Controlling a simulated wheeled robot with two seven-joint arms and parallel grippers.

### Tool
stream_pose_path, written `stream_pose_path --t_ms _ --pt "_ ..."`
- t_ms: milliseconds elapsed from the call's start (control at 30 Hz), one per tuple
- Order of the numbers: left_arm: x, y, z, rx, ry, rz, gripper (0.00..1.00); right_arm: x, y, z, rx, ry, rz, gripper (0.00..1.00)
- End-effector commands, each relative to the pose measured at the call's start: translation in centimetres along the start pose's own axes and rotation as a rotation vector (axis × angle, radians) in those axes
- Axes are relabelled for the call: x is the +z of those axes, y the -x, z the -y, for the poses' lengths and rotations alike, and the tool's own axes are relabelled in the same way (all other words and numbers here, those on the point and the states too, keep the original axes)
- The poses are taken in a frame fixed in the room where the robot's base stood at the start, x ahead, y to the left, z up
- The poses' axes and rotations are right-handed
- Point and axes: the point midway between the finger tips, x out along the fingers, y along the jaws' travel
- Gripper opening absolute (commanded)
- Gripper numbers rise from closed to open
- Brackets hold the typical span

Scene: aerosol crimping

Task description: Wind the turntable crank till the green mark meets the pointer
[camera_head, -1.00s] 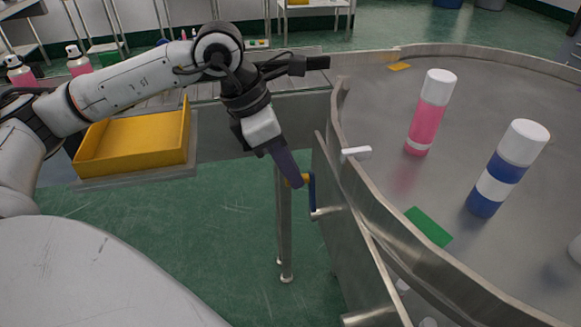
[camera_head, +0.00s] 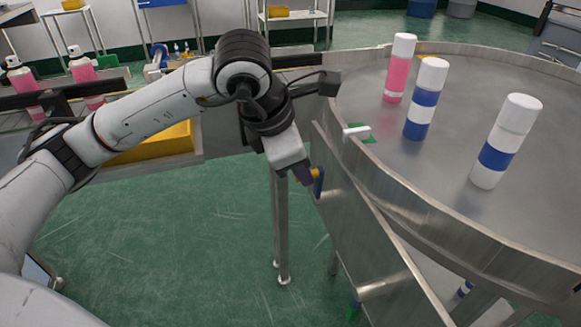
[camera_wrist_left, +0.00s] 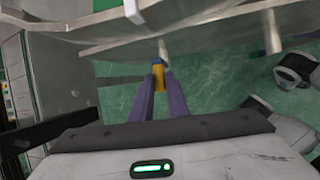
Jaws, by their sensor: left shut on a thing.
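The turntable (camera_head: 455,110) is a round steel table with a raised rim. Its green mark (camera_head: 367,138) shows on the surface right at the white pointer (camera_head: 355,130), partly covered by the pointer's tip. The crank (camera_head: 319,183) is on the side panel below, with a blue arm and a yellow handle (camera_head: 315,174). My left gripper (camera_head: 306,177) is shut on the yellow handle. In the left wrist view the yellow handle (camera_wrist_left: 159,76) sits between the two purple fingers (camera_wrist_left: 161,95), and the pointer (camera_wrist_left: 133,12) shows at the top. My right gripper is not in view.
A pink can (camera_head: 398,70), a blue can (camera_head: 424,100) and a white can with a blue band (camera_head: 502,145) stand upright on the turntable. A yellow tray (camera_head: 165,145) lies behind my left arm.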

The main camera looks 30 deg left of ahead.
Motion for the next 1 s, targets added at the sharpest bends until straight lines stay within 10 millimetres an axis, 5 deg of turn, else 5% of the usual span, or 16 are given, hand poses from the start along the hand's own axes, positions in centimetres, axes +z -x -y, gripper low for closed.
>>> stream_pose_path --t_ms 167,200,300,667,1000 --pt "-0.2 0.0 -0.8 0.017 0.011 -0.001 0.00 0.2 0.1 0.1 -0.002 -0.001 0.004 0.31" --pt "-0.2 0.0 -0.8 0.018 0.012 -0.001 0.16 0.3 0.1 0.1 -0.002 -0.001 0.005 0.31" --pt "-0.2 0.0 -0.9 0.019 0.013 0.000 0.33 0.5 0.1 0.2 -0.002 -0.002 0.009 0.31" --pt "-0.1 0.5 -0.7 0.015 0.011 0.002 0.33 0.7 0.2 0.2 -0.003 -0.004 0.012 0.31" --pt "0.0 6.5 -0.8 0.019 0.010 0.005 0.33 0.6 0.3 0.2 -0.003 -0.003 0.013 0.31"
